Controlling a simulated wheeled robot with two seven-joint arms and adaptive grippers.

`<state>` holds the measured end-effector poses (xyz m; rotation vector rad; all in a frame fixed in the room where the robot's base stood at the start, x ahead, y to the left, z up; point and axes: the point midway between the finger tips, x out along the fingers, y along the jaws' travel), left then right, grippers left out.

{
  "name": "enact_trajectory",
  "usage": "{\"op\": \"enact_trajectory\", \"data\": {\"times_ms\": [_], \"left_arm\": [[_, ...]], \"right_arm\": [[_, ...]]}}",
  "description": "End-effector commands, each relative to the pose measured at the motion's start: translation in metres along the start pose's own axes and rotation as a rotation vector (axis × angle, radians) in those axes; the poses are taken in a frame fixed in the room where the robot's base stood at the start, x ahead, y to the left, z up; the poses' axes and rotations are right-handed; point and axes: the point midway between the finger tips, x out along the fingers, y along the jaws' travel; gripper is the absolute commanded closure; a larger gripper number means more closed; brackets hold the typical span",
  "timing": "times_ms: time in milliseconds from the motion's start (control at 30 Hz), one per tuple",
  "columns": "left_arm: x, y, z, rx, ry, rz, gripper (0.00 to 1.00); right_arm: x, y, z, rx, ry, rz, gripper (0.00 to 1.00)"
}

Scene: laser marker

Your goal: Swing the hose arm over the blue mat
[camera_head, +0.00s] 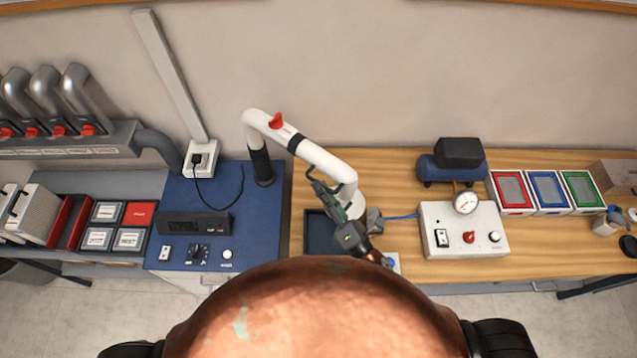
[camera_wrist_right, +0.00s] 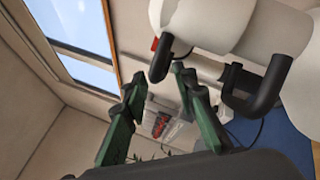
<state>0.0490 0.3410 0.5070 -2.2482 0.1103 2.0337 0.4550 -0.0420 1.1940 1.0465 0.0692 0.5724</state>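The hose arm (camera_head: 315,155) is a white bent tube with a red knob, rising from a dark post at the blue mat's right edge. It reaches right, so its hood end is over the wooden bench. The blue mat (camera_head: 178,192) is the blue surface left of it. My right gripper (camera_head: 321,192) is beside the hose arm's lower end. In the right wrist view its green fingers (camera_wrist_right: 163,85) are apart, with a black handle (camera_wrist_right: 262,92) on the white hose arm (camera_wrist_right: 215,25) just beyond the tips. Contact is unclear. My left gripper is out of view.
A black-topped control unit (camera_head: 193,222) and a cable occupy the mat. A dark tray (camera_head: 318,236) lies below the hose arm. A white gauge box (camera_head: 463,228) and coloured trays (camera_head: 547,190) stand right. Grey pipes (camera_head: 80,95) line the left wall.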

Motion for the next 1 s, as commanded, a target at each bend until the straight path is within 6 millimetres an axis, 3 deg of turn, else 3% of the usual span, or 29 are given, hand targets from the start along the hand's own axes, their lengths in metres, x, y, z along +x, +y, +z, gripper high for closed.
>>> {"op": "enact_trajectory", "data": {"times_ms": [200, 400, 600, 867, 1000], "left_arm": [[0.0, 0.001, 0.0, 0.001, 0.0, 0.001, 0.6], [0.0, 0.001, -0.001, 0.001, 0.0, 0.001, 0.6], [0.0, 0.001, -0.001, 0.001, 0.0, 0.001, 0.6], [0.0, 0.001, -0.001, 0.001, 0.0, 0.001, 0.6], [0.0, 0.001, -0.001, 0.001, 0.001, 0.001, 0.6]], "right_arm": [[-0.048, -0.001, 0.0, 0.0, 0.0, -0.006, 0.74], [-0.081, -0.001, 0.0, 0.0, 0.0, -0.004, 0.74], [-0.095, 0.0, 0.0, -0.001, 0.001, 0.0, 0.74], [-0.096, 0.0, 0.0, -0.001, 0.001, 0.001, 0.74], [-0.096, -0.005, 0.006, 0.019, -0.012, -0.021, 0.83]]}}
